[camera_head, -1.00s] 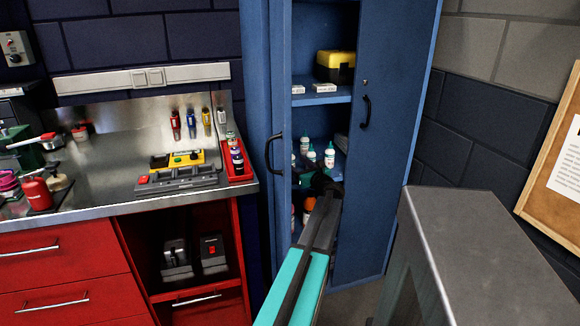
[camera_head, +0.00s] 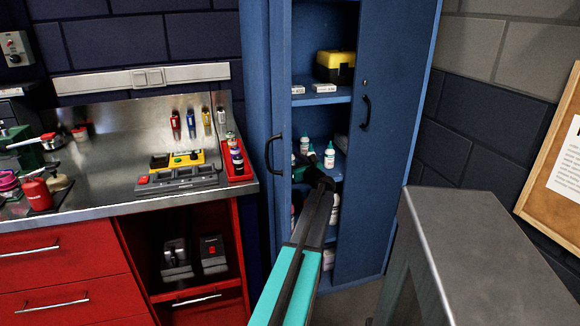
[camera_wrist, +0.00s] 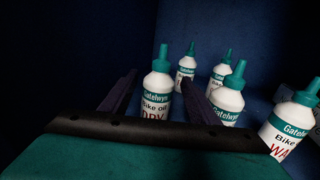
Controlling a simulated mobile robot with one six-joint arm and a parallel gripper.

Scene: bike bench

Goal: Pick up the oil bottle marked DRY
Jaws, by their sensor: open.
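The oil bottle marked DRY (camera_wrist: 157,100) is white with a teal cap and stands upright in the wrist view. My gripper (camera_wrist: 158,88) is open, with one finger on each side of this bottle; I cannot tell whether either finger touches it. In the head view my gripper (camera_head: 308,168) reaches into the blue cabinet at the middle shelf. There it hides part of the bottle group, and I cannot tell which bottle is the DRY one.
Similar bottles stand close to the right, one (camera_wrist: 228,98) just beyond my right finger and another (camera_wrist: 290,130) with a partly visible red label. The cabinet door (camera_head: 385,140) stands open on the right. A grey metal block (camera_head: 470,240) stands at the front right.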

